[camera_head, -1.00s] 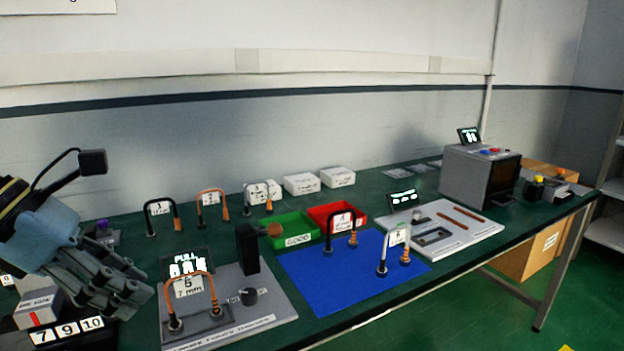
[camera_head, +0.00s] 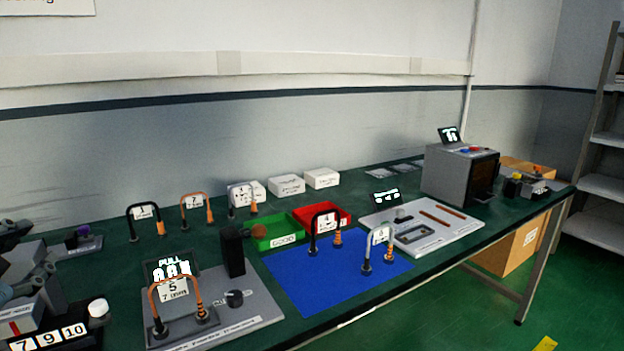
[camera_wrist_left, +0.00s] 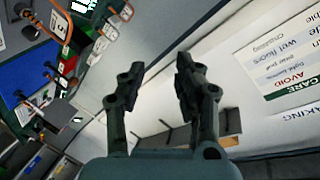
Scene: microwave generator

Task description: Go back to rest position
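My left gripper (camera_head: 38,280) shows only in part at the left edge of the head view, above the left end of the table. In the left wrist view my left gripper (camera_wrist_left: 152,85) has its two fingers apart with nothing between them. The wall and a printed sign lie behind the fingers there. My right gripper is in neither view.
The green table (camera_head: 110,285) carries several numbered cable loops, a grey pull tester plate (camera_head: 245,315), a blue mat (camera_head: 330,285), a green bin (camera_head: 262,243), a red bin (camera_head: 338,212) and a grey microwave generator box (camera_head: 445,180). A numbered block stands near my left gripper.

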